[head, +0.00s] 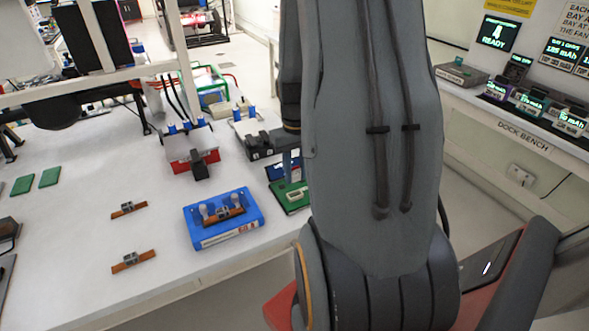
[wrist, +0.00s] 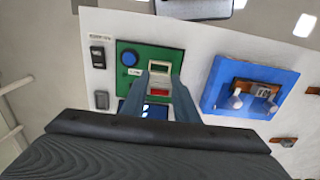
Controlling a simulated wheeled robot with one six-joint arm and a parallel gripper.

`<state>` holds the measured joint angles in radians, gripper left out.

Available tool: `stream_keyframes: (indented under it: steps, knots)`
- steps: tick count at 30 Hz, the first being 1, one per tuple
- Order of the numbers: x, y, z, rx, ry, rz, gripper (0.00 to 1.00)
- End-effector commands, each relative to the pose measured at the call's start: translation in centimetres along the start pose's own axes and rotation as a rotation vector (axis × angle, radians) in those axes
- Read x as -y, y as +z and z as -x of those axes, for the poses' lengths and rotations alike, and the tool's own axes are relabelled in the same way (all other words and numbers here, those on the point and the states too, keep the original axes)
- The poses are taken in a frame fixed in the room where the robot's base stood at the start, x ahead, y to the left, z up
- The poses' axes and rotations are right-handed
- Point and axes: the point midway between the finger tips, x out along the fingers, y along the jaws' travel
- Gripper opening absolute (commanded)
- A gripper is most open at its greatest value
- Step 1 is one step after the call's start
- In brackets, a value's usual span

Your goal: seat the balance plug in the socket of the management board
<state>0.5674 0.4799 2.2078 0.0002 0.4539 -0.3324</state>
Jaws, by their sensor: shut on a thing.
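The management board (wrist: 130,55) is a green plate in the wrist view, with a round blue button and a cream-rimmed rectangular socket (wrist: 159,68). In the head view the board (head: 297,208) lies on the white bench, left of my arm and partly covered by it. My gripper (wrist: 160,84) is shut on a small red piece, which I take for the balance plug (wrist: 159,92). In the wrist view the plug shows between the fingers, just below the socket and apart from it in the picture. Its height above the board cannot be told. One finger shows in the head view.
A blue tray (head: 237,232) holds an orange-brown strip and two pale knobs, left of the board. It is also in the wrist view (wrist: 222,72). Two similar strips (head: 128,209) (head: 133,260) lie on the bench. Black fixtures (head: 258,147) stand behind the board.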

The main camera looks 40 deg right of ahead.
Motion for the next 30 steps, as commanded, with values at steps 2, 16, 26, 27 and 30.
stream_keyframes:
  steps: [2,16,26,27,30]
  knots:
    - [0.0,0.0,-0.9,0.001,0.000,-0.001,0.03]
    - [0.0,0.0,-4.3,0.000,0.000,-0.001,0.03]
    - [-0.1,0.0,-4.4,0.000,0.000,-0.001,0.03]
    - [0.0,0.0,-4.4,0.000,0.000,-0.001,0.03]
    - [0.0,0.0,-4.4,0.000,0.000,-0.001,0.03]
